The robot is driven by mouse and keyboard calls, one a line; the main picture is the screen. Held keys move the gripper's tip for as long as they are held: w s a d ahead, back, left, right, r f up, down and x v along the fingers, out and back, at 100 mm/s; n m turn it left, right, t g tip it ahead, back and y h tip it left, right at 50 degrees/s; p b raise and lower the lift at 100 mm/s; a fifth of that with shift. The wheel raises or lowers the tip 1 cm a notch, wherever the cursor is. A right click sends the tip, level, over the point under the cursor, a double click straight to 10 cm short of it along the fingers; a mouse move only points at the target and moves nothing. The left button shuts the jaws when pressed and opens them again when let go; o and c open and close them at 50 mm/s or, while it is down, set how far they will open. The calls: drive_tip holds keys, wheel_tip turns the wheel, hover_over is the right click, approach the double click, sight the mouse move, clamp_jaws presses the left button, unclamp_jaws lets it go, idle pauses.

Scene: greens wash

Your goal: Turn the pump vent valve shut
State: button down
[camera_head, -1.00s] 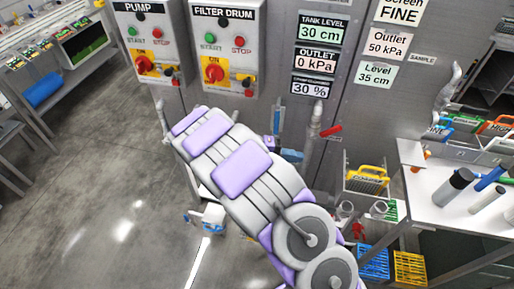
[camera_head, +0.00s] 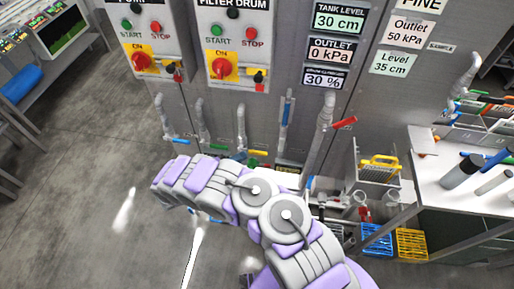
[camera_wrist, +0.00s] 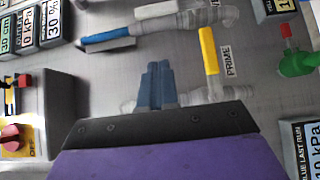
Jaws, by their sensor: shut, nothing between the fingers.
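My gripper (camera_wrist: 158,75) shows in the wrist view as blue fingers, closed together and empty. They point at a grey panel, in front of a grey pipe fitting. Beside them on the right is a valve with a yellow lever (camera_wrist: 209,50), labelled PRIME. A valve with a blue lever (camera_wrist: 108,41) is further up and left. No label reading vent is legible, so I cannot tell which valve is the pump vent valve. In the head view my arm covers the fingers. Pipe valves with a blue lever (camera_head: 178,140) and a red lever (camera_head: 345,122) stand along the panel.
The pump control box (camera_head: 143,45) and filter drum box (camera_head: 227,50) hang above the valves. A white table (camera_head: 470,190) with bottles is at the right, and blue and yellow crates (camera_head: 411,243) stand below it. The floor at left is clear.

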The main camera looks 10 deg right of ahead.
sight(281, 149)
drive_tip(key=s+d+b+x, duration=0.1)
drive_tip(key=s+x, duration=0.1)
drive_tip(key=x, duration=1)
drive_tip(key=shift+s+d, duration=0.2)
drive_tip(key=shift+d, duration=0.05)
drive_tip(key=shift+a, duration=0.15)
